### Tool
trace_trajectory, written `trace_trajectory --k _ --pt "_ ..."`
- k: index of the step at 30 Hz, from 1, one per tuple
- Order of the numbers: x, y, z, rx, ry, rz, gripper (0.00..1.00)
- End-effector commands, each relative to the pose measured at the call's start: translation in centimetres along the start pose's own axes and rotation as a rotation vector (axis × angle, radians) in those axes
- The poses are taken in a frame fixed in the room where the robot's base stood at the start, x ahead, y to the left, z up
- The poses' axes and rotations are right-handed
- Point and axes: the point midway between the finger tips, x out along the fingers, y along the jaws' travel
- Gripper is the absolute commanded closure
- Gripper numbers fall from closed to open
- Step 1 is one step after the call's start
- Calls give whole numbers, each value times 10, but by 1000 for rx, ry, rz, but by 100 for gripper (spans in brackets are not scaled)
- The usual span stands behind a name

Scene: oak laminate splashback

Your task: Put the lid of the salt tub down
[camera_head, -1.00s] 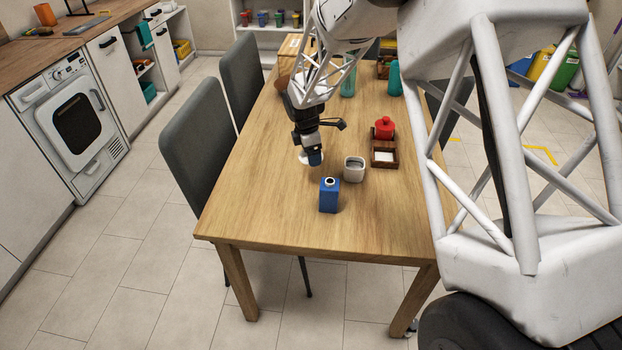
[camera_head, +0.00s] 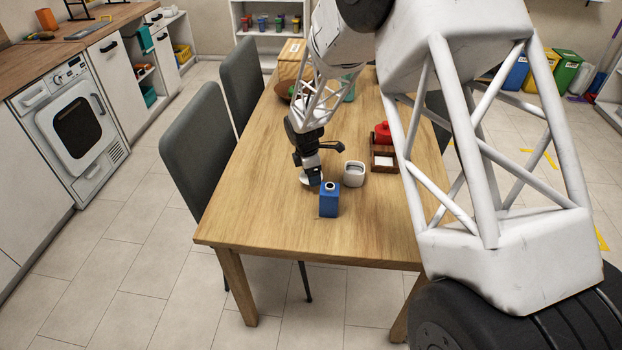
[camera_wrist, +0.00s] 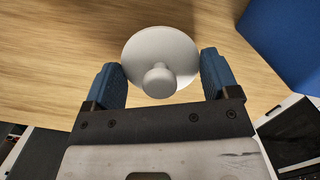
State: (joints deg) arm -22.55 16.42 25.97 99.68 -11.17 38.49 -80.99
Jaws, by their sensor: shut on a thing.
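The lid (camera_wrist: 180,47) is a pale grey-white disc with a round knob. In the wrist view it sits between the two blue fingers of my gripper (camera_wrist: 161,84), which is shut on it. In the head view my gripper (camera_head: 314,182) is low over the table, left of the tub and just behind the blue box, with the lid (camera_head: 304,181) partly hidden by it. I cannot tell whether the lid touches the table. The salt tub (camera_head: 354,174), white and lidless, stands upright to the right of my gripper.
The blue box (camera_head: 329,202) stands close in front of my gripper; it also shows in the wrist view (camera_wrist: 285,35). A brown tray (camera_head: 384,163) and red pot (camera_head: 383,133) are at the right. The wooden table (camera_head: 265,205) is clear at the left and front.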

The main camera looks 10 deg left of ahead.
Motion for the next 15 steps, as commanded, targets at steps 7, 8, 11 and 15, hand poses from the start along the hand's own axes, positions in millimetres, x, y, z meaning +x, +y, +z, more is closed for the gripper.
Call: trace_trajectory --k 7,8,11,15 --pt "26 0 -3 0 0 -2 41" --pt "28 0 -3 0 0 -2 41" --pt "31 0 -4 0 0 0 41" --pt "30 0 -4 0 0 0 41"
